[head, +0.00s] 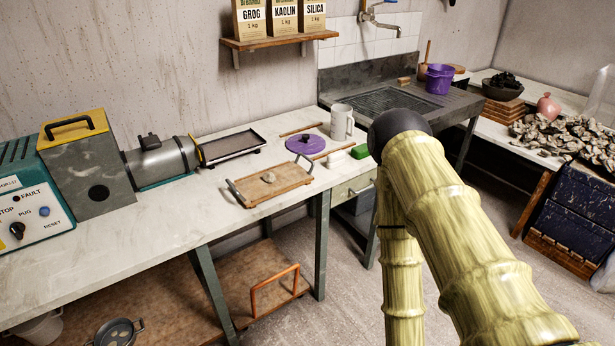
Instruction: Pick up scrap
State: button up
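A small grey lump (268,177), which looks like a scrap of clay, lies on a wooden tray (290,180) with a metal handle at each end. The tray rests near the front edge of the pale worktop. Nothing covers the lump. A large heap of grey broken pieces (570,140) lies on the bench at the far right. My arm rises from the lower right and bends at a dark joint to the right of the tray. My gripper is not in view.
A low dark tray (232,146) and the grey-and-yellow machine (85,165) stand left. The worktop's front left is clear.

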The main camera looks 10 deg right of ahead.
aim_at(268, 177)
jog(key=z, duration=1.8)
jog(key=i, duration=2.55)
jog(key=u, duration=3.85)
